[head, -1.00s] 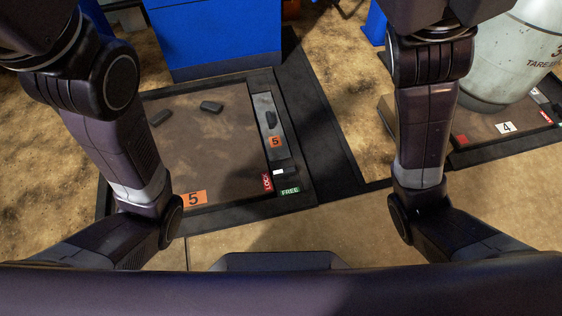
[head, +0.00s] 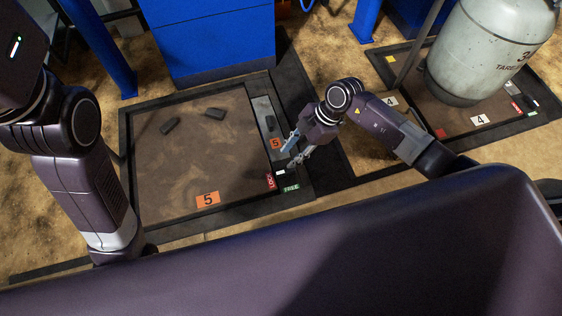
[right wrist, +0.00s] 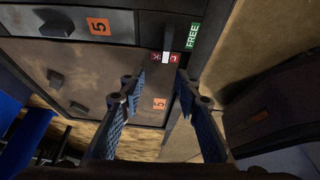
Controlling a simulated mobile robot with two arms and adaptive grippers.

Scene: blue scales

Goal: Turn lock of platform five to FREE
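Platform five (head: 190,165) is a low brown plate in a dark frame with orange 5 labels. Its lock (head: 281,172), a small dark handle with a white mark, sits at the near right corner. The red LOCK label (head: 269,181) and green FREE label (head: 291,188) are beside it. In the right wrist view the white mark (right wrist: 165,57) lies over the red label, away from the FREE label (right wrist: 192,36). My right gripper (head: 286,160) is open at the lock; its two fingertips (right wrist: 161,76) stand apart just short of the label. Contact cannot be told. My left gripper is out of view.
A blue cabinet (head: 212,40) stands behind platform five. Platform four (head: 455,125), with a large pale tank (head: 488,50) on it, is to the right. Dark raised blocks (head: 170,126) lie on platform five. Sandy floor (head: 340,45) lies between the platforms.

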